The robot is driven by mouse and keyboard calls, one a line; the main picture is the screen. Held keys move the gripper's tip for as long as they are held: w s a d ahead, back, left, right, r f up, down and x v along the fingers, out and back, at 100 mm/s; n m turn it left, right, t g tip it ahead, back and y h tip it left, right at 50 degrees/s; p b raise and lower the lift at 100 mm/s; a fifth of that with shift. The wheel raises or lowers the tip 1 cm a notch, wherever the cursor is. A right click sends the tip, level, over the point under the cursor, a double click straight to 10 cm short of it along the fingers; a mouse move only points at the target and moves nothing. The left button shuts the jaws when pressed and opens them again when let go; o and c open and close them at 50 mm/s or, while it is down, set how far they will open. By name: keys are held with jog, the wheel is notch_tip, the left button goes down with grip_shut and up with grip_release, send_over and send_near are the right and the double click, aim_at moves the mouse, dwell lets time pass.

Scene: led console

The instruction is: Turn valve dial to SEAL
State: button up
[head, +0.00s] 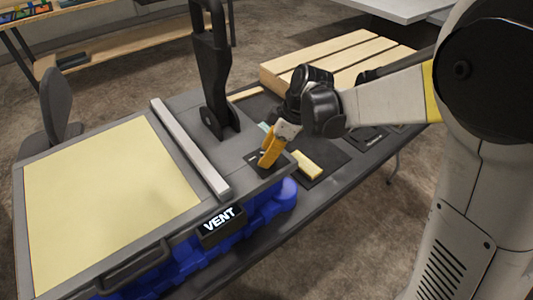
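A small display (221,219) on the front edge of the grey console (205,146) reads VENT in white letters. My gripper (267,158) reaches down from the right with its yellow fingers at the console's near right corner, over a small dark plate (251,158). The valve dial cannot be made out; the fingers cover part of that corner. Whether the fingers touch or hold anything there is too small to tell.
A tall black lever (212,70) stands upright on the console behind my gripper. A pale yellow panel (110,180) fills its left part, beside a light grey bar (190,150). A yellow block (306,166) lies right of my gripper. A wooden slatted pallet (335,62) lies behind.

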jog(key=c, duration=0.6)
jog(key=shift+m, duration=0.3)
jog(key=m+t, duration=0.1)
jog(key=m, duration=0.2)
jog(key=m+t+h+p, duration=0.1)
jog(key=m, duration=0.2)
jog(key=shift+t, duration=0.3)
jog(key=m+h, duration=0.1)
jog(key=m, duration=0.2)
jog(key=m+t+h, duration=0.1)
jog(key=m, duration=0.1)
jog(key=shift+m, duration=0.4)
jog(key=m+h, duration=0.2)
jog(key=m, duration=0.3)
jog(key=shift+p, duration=0.3)
jog(key=shift+m+h, duration=0.3)
jog(key=shift+m, duration=0.1)
jog(key=o, duration=1.2)
